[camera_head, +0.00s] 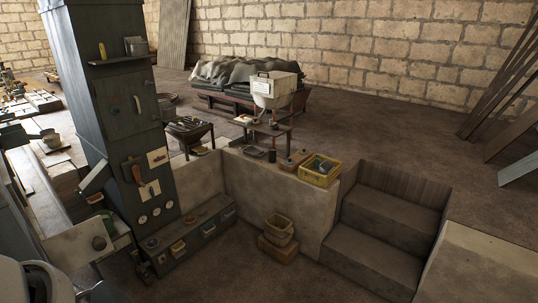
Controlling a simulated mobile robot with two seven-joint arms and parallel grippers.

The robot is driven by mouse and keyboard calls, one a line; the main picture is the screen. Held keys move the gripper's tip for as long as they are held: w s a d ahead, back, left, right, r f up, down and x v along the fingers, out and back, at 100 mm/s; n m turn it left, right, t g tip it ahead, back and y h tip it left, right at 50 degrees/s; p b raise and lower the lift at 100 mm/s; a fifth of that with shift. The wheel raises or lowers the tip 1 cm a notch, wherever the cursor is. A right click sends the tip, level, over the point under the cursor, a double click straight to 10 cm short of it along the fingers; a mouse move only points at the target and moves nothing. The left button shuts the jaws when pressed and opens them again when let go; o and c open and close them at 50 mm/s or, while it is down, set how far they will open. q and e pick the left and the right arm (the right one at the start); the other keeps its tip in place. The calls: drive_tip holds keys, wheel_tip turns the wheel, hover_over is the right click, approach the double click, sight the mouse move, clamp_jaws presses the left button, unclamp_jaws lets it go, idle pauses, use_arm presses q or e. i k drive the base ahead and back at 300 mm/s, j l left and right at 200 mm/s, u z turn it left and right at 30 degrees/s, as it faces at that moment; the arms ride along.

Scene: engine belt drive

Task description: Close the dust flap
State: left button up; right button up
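A tall dark cabinet (129,105) stands at the left, with small handles and dials on its front. A grey plate (97,178) is tilted out at its left side, above a pale box-like part (95,240). This plate may be the dust flap, but I cannot tell for certain. Neither of my grippers can be made out. A rounded pale grey shape at the lower left corner is cut off by the frame, and I cannot tell what it is.
A low drawer unit (190,240) adjoins the cabinet. A concrete wall (245,195) bears a yellow crate (319,172). Two stacked bins (279,232) stand on the floor. Steps (385,240) rise at the right.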

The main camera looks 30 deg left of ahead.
sight(68, 250)
drive_tip(key=u, duration=2.3)
drive_tip(key=i+j+u, duration=0.3)
drive_tip(key=j, duration=0.25)
drive_tip(key=k, duration=0.05)
